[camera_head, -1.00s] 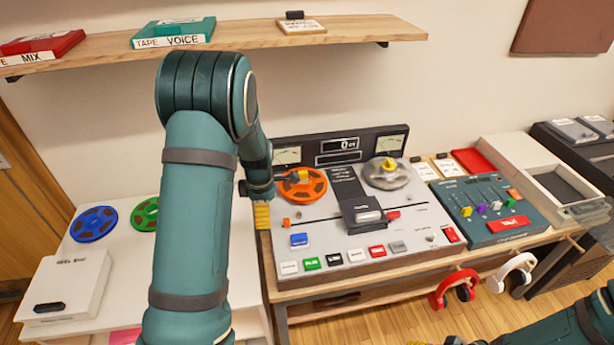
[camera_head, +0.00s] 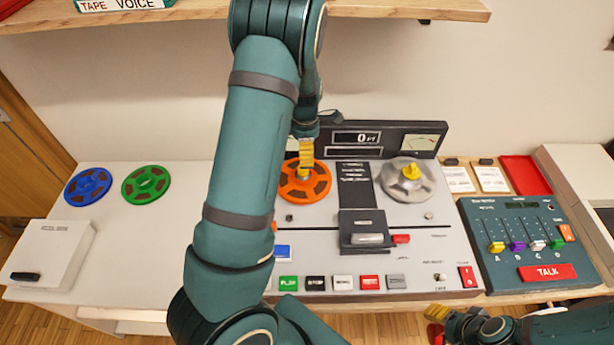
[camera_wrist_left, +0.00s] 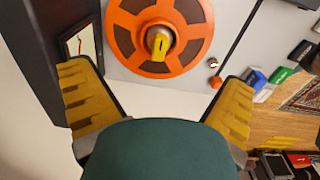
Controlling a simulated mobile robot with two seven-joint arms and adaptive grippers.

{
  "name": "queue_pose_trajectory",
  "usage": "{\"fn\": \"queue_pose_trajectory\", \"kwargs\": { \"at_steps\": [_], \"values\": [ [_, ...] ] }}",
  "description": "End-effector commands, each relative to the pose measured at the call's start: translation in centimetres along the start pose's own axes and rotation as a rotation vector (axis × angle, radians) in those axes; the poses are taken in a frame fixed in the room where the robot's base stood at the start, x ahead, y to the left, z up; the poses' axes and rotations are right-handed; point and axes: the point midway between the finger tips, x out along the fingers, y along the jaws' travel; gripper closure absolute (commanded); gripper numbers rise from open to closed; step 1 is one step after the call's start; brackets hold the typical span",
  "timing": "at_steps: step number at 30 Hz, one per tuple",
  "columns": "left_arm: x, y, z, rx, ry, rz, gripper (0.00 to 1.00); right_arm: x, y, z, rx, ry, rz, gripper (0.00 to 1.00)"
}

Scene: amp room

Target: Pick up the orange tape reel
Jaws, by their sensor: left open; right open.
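The orange tape reel (camera_head: 305,182) sits on the left spindle of the tape deck, with a yellow knob (camera_wrist_left: 160,44) at its hub. My left gripper (camera_head: 307,152) is at the reel's back edge in the head view, partly overlapping the reel and hub. In the left wrist view its two yellow fingers (camera_wrist_left: 157,76) are spread wide and empty, with the reel ahead of them. My left arm hides the deck's left side in the head view. My right gripper (camera_head: 464,325) is open and empty at the lower right, in front of the deck.
A silver reel (camera_head: 408,182) sits on the deck's right spindle. A blue reel (camera_head: 88,187) and a green reel (camera_head: 146,184) lie on the white table at left. A mixer panel (camera_head: 525,240) stands to the right. A shelf (camera_head: 400,10) overhangs the back.

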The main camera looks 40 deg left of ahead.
Motion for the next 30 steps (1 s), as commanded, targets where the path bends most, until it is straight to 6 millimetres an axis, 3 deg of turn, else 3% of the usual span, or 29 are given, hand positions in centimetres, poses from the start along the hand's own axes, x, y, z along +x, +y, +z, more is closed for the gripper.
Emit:
{"fn": "queue_pose_trajectory", "kwargs": {
  "at_steps": [3,7,14,24,30],
  "values": [
    [2.7,-0.1,-0.1,-0.001,0.003,-0.004,0.0,0.6,0.2,0.1,0.0,0.0,0.001,0.49],
    [4.7,-0.1,-0.1,0.0,0.002,-0.003,0.0,0.9,0.3,0.1,0.0,0.001,0.002,0.49],
    [6.1,0.0,-0.1,0.001,0.0,-0.001,0.0,1.1,0.3,0.1,0.0,0.001,0.002,0.49],
    [10.4,-0.1,-0.8,0.001,0.001,-0.002,0.0,1.8,0.6,0.2,-0.001,0.001,0.003,0.49],
    [11.1,-0.1,-0.7,0.001,0.0,0.0,0.0,1.8,0.6,0.2,-0.001,0.0,0.003,0.49]
  ]
}}
